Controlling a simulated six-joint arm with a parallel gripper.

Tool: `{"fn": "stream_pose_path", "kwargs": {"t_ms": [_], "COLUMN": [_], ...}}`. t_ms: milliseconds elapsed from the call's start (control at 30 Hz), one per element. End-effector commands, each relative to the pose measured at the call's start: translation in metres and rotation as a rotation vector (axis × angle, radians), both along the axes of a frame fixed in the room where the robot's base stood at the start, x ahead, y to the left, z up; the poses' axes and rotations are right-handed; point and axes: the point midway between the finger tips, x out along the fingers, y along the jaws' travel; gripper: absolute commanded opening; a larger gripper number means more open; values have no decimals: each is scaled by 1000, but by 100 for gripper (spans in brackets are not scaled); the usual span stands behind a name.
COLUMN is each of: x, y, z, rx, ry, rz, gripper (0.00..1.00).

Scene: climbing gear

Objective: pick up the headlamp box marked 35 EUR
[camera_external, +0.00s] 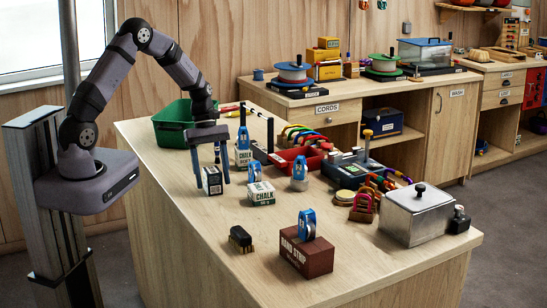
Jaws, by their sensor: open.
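My gripper (213,184) points down near the left edge of the wooden counter. It is open, with one finger left and one right of a small dark box with a pale label (212,182). The box appears to stand upright between the fingers, and I see no clear contact. It may be the headlamp box, but its label is too small to read and I see no legible 35 EUR mark.
A chalk box (261,194) with a blue item on it stands close right; another (243,157) stands behind. A green bin (172,126) is behind my gripper. A brown block (306,257), brush (240,239) and metal box (416,216) stand further right. The front-left counter is clear.

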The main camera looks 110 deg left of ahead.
Motion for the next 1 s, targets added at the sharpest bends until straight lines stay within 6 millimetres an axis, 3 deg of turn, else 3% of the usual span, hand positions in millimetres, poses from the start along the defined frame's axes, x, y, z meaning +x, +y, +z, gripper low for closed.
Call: {"fn": "stream_pose_path", "kwargs": {"t_ms": [200,400,767,1000], "x": [0,0,0,1], "y": [0,0,0,1], "z": [-1,-1,3,30], "rx": [0,0,1,4], "ry": [0,0,-1,-2], "rz": [0,0,0,0], "gripper": [58,11,11,11]}}
